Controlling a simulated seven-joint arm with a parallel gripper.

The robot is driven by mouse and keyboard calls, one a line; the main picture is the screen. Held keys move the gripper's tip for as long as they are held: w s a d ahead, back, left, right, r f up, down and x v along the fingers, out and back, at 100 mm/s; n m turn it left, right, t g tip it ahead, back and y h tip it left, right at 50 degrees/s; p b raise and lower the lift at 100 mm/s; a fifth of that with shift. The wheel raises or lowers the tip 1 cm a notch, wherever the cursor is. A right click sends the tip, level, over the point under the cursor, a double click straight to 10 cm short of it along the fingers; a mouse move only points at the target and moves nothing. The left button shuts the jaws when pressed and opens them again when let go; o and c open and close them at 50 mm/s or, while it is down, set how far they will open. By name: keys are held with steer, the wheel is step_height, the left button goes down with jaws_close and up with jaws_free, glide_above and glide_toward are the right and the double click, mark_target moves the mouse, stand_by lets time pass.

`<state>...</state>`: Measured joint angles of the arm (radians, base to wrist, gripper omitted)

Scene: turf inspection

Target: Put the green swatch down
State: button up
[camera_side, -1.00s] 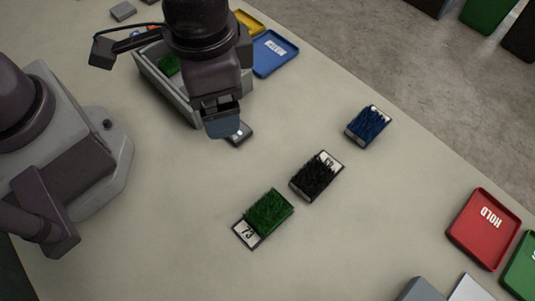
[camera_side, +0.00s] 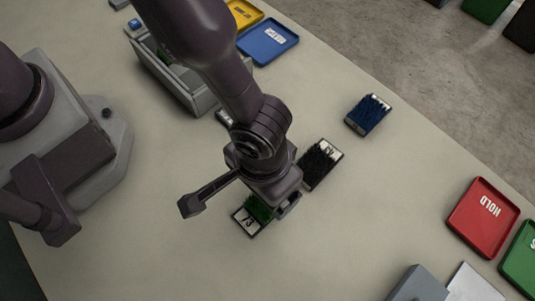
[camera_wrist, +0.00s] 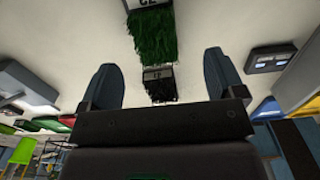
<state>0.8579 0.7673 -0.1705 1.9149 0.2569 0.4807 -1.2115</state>
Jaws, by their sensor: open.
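The green swatch (camera_side: 258,208), a tufted turf sample with a white label reading 73, lies on the pale table in the side view, partly hidden under my gripper (camera_side: 280,205). In the wrist view the green swatch (camera_wrist: 152,36) shows beyond and between my two fingers (camera_wrist: 160,62), which are spread apart with nothing between them. My gripper is above the swatch; the side view hides the fingertips, so I cannot tell the exact gap. The black swatch (camera_side: 320,165) lies just up and right of it, and also shows in the wrist view (camera_wrist: 160,86).
A blue swatch (camera_side: 368,115) lies farther right. A grey bin (camera_side: 188,98) holding something green stands upper left, near a yellow tray (camera_side: 243,13) and a blue tray (camera_side: 267,42). A red HOLD tray (camera_side: 483,217) and a green tray (camera_side: 520,262) lie right. The table's lower middle is clear.

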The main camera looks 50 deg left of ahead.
mark_target(263, 206)
steer(key=shift+w+d+f, duration=0.1)
steer(key=shift+d+f, duration=0.1)
steer(key=shift+f, duration=1.35)
steer(key=shift+w+d+f, duration=0.1)
steer(key=shift+d+f, duration=0.05)
steer(key=shift+f, duration=1.35)
steer(key=c, duration=1.1)
steer(key=shift+o, duration=0.2)
